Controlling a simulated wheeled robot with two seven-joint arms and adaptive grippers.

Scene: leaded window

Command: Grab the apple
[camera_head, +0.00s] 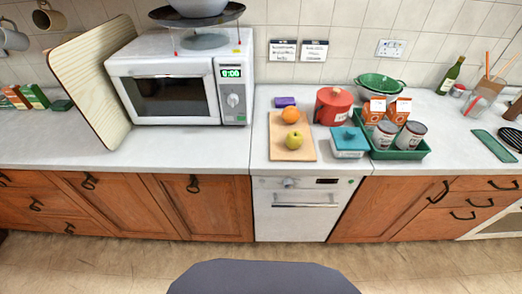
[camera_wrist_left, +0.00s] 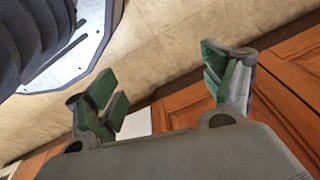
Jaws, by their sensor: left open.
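A yellow-green apple (camera_head: 294,140) rests on a light wooden cutting board (camera_head: 291,154) on the counter in the head view. An orange (camera_head: 291,115) lies behind it on the same board. My left gripper (camera_wrist_left: 165,90) shows only in the left wrist view. Its green-padded fingers are spread apart with nothing between them. It is over the floor near the wooden cabinet fronts, away from the apple. The apple does not show in the wrist view. My right gripper is in neither view.
A teal-lidded box (camera_head: 348,142) and a red pot (camera_head: 333,106) stand right of the board. A green tray (camera_head: 402,152) holds cans and cartons. A microwave (camera_head: 180,85) stands to the left. The counter directly left of the board is clear. A dishwasher (camera_head: 298,208) is below.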

